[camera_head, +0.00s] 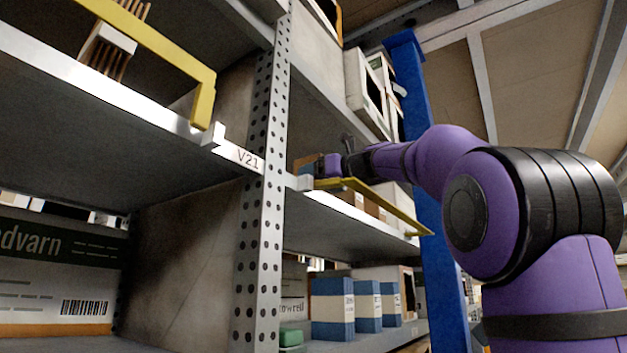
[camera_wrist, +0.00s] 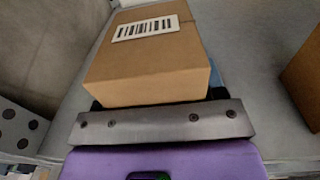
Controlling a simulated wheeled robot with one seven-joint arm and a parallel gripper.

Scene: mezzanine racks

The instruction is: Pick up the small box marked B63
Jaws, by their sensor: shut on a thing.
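A small brown cardboard box (camera_wrist: 150,68) with a white barcode label on top fills the middle of the wrist view. I cannot read a B63 mark on it. My gripper (camera_wrist: 158,102) is shut on this box, its dark fingers showing low at the box's near end. In the head view my gripper (camera_head: 328,166) reaches into the shelf bay right of the perforated post, just above the yellow shelf-edge bar. The box is mostly hidden there behind the gripper. I cannot tell whether the box still touches the shelf.
A perforated grey post (camera_head: 262,190) stands left of my gripper, with a V21 label (camera_head: 247,158) beside it. A yellow bar (camera_head: 380,205) runs along the shelf front. Another brown box (camera_wrist: 305,75) is at the right. Blue-and-white boxes (camera_head: 333,308) stand on the shelf below.

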